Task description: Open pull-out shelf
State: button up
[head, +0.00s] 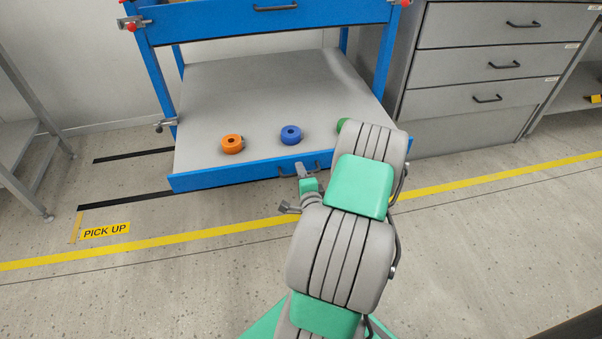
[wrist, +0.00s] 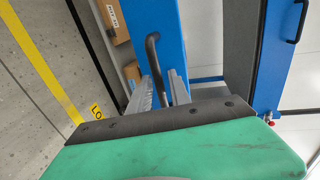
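The pull-out shelf (head: 240,92) is the low grey board with a blue front lip on the blue-framed station. Its front edge stands out past the station's left front post. A dark bar handle (head: 312,166) is on the lip; it also shows as a curved bar in the wrist view (wrist: 152,50). My gripper (head: 302,172) is at this handle. In the wrist view its two grey fingers (wrist: 161,88) lie on either side of the handle's near part, with a narrow gap. Whether they press on it is not clear.
On the shelf are an orange ring (head: 232,144), a blue ring (head: 291,135) and a partly hidden green ring (head: 341,125). A blue upper drawer (head: 240,22) is above. Grey drawers (head: 480,95) stand right. Open floor (head: 150,285) lies in front.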

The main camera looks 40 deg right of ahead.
jog(key=shift+o, duration=0.5)
jog(key=v, duration=0.7)
jog(key=shift+s+a, duration=0.25)
jog(key=shift+s, duration=0.05)
jog(key=shift+r, duration=0.1)
